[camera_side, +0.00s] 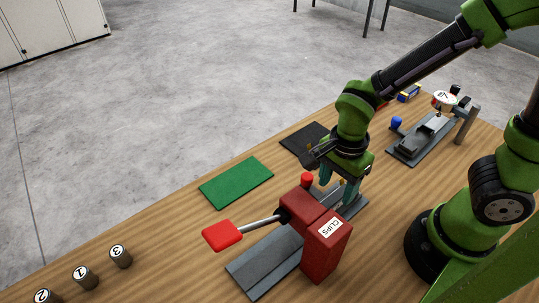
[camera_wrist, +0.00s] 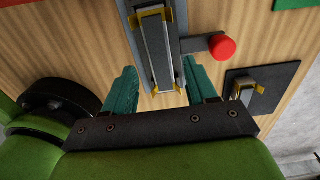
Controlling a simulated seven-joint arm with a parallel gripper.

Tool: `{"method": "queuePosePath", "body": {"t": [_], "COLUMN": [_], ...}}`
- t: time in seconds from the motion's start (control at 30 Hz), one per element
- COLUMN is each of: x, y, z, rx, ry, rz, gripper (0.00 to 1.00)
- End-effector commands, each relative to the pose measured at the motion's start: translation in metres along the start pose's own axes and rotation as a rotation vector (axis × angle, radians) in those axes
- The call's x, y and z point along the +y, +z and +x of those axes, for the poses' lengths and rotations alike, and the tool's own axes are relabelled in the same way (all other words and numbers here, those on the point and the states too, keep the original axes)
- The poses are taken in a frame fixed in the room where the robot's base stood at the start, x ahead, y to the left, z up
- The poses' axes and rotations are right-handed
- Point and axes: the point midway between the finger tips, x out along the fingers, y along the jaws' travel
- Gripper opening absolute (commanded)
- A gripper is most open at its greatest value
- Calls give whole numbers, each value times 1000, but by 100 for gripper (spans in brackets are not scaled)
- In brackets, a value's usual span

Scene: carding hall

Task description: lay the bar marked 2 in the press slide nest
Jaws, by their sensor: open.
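My gripper (camera_side: 338,188) is open over the slide behind the red press (camera_side: 322,240) labelled CLIPS. In the wrist view my gripper's teal fingers (camera_wrist: 160,70) stand apart on either side of a long grey piece (camera_wrist: 156,52). That piece looks like a bar lying between yellow corner clips on the grey slide (camera_wrist: 175,30). I see no number on it, and cannot tell whether the fingers touch it. A short dark cylinder marked 2 (camera_side: 42,297) stands at the bottom left, partly cut off, beside cylinders marked 1 (camera_side: 84,279) and 3 (camera_side: 121,258).
A red knob (camera_wrist: 222,46) juts beside the slide. The press lever ends in a red handle (camera_side: 222,235). A black mat (camera_wrist: 268,78) bears a small yellow-ended piece. A green mat (camera_side: 237,183) lies bare. Another fixture (camera_side: 420,143) stands at the back right.

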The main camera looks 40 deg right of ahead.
Motion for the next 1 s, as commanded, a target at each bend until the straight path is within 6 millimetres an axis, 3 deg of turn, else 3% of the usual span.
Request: {"method": "queuePosePath", "body": {"t": [0.1,0.3,0.57,0.8,1.0], "x": [-2,-1,-1,-5,-4], "y": [0,0,-3,-27,-50], "z": [-29,-64,-86,-123,-156], "rx": [-5,-2,-18,-84,31], "ry": [-10,-5,-24,-256,-511], "rz": [1,0,-45,-452,-865], "gripper": [57,57,57,57,57]}}
